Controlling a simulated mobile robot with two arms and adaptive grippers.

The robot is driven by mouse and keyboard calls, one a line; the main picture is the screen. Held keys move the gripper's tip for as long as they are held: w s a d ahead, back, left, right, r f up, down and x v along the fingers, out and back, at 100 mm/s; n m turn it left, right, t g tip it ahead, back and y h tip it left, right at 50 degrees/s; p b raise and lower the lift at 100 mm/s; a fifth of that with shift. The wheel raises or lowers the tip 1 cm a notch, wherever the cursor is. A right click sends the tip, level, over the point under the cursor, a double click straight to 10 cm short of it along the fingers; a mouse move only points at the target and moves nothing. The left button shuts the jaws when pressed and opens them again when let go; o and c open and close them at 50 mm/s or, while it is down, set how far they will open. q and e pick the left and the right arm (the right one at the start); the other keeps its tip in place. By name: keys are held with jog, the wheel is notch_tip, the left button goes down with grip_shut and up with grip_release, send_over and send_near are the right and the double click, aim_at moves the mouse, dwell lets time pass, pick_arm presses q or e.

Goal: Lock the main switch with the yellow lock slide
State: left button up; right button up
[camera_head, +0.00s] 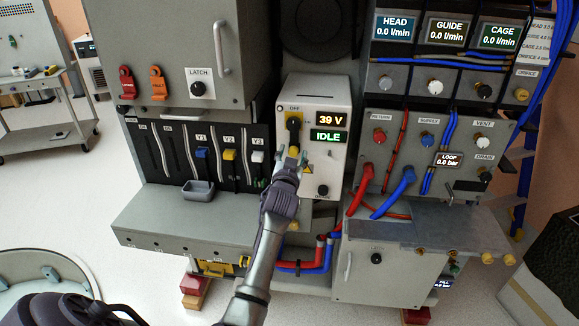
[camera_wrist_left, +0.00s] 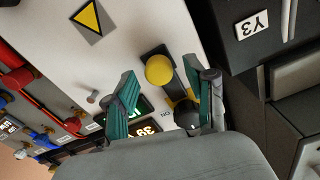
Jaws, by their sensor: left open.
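The main switch (camera_head: 294,124) is a black knob on a yellow plate under the OFF label, on a pale control box. The yellow lock slide (camera_head: 293,151) has a round yellow knob below the switch. In the left wrist view its knob (camera_wrist_left: 159,70) stands on a dark slot. My left gripper (camera_head: 289,167) is just in front of the slide. Its teal fingers (camera_wrist_left: 163,76) are apart, one on each side of the yellow knob. I cannot tell whether they touch it. My right gripper is out of view.
Displays beside the switch read 39 V (camera_head: 331,118) and IDLE (camera_head: 328,136). Levers Y1, Y2 and Y3 (camera_head: 229,155) stand left of the box. Red hoses (camera_head: 362,189) and blue hoses (camera_head: 400,192) hang to the right. A grey ledge (camera_head: 185,222) juts out at lower left.

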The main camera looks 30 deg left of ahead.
pick_arm(q)
jog(key=v, duration=1)
jog(key=shift+s, duration=0.2)
jog(key=shift+d, duration=0.1)
